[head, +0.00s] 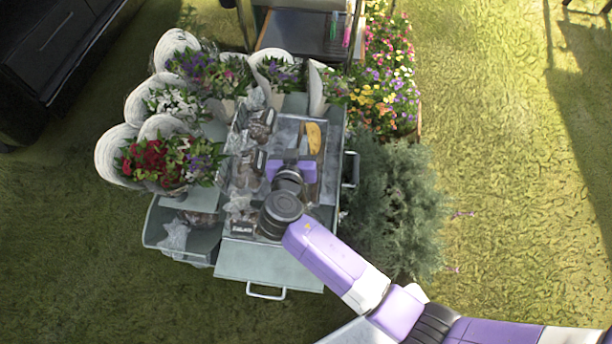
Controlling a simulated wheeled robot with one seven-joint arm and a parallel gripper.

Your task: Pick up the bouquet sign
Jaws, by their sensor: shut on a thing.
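My gripper (290,158) is over the right half of the grey cart top, seen from above. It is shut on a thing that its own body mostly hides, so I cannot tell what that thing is. A small black sign with white lettering (242,228) stands at the front left of the cart top, left of my wrist. Its lettering is too small to read surely, so I cannot tell whether it is the bouquet sign.
The grey cart (268,262) has a front handle and an open side bin (188,240). Wrapped bouquets (160,160) crowd its left and back. Bagged bulbs (246,170) and a yellow-handled tool (313,137) lie near my gripper. A grey-green shrub (395,205) stands right; grass (500,200) is open beyond.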

